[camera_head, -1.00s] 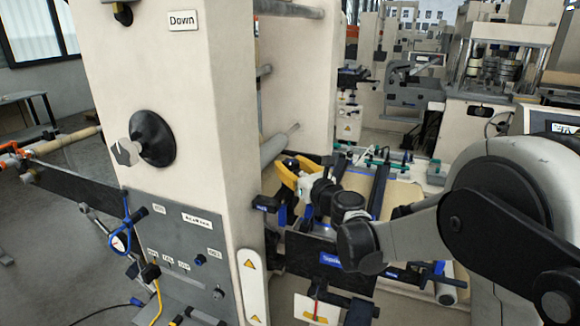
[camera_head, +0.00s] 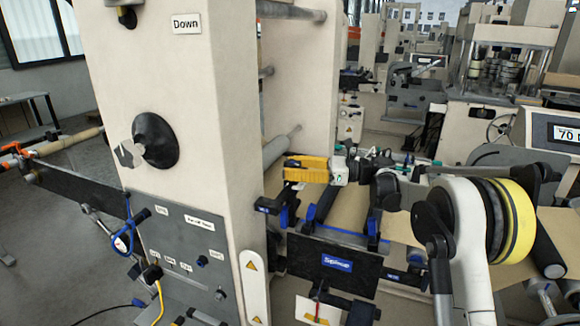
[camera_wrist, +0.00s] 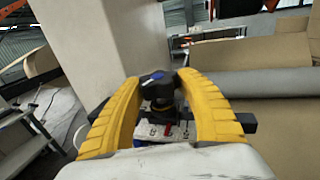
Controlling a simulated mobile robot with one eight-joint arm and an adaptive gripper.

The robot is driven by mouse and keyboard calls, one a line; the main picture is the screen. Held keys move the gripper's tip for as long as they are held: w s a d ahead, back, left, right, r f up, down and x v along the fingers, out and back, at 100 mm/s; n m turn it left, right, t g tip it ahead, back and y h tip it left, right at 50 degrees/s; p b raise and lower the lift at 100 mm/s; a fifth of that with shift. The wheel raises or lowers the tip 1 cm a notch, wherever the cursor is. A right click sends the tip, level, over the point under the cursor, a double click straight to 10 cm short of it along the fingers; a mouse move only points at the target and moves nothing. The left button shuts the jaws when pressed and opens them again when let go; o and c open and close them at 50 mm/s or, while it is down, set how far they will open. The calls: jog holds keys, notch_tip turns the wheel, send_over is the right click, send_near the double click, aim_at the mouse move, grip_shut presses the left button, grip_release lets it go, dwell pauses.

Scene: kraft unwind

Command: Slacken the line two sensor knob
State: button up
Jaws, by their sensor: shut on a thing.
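A black sensor knob (camera_wrist: 158,88) with a blue mark on top shows in the wrist view, between the yellow fingers of my gripper (camera_wrist: 160,78). The fingers press against its two sides. A white label plate (camera_wrist: 165,130) with red and black marks lies just below the knob, partly hidden by my gripper. In the head view my gripper (camera_head: 288,168) lies nearly level beside the right face of the tall cream column, above the blue-and-black bracket. The knob cannot be made out there, hidden by the fingers.
The cream column (camera_head: 185,90) stands close left of my gripper, with a large black dial knob (camera_head: 155,140) on its front. A black panel with a blue label (camera_head: 336,263) sits below. A grey roller (camera_wrist: 265,84) and brown kraft web (camera_wrist: 275,130) lie to the right.

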jog(key=shift+f+n+g+p, duration=0.15)
jog(key=shift+n+g+p, duration=0.25)
jog(key=shift+n+g, duration=1)
jog(key=shift+m+g, duration=0.3)
jog(key=o, duration=1.2)
jog(key=shift+d, duration=0.15)
jog(key=d, duration=0.4)
jog(key=w+d, duration=0.1)
jog(key=d, duration=0.6)
jog(key=shift+w+d, duration=0.2)
jog(key=shift+d, duration=0.2)
jog(key=shift+r, duration=0.2)
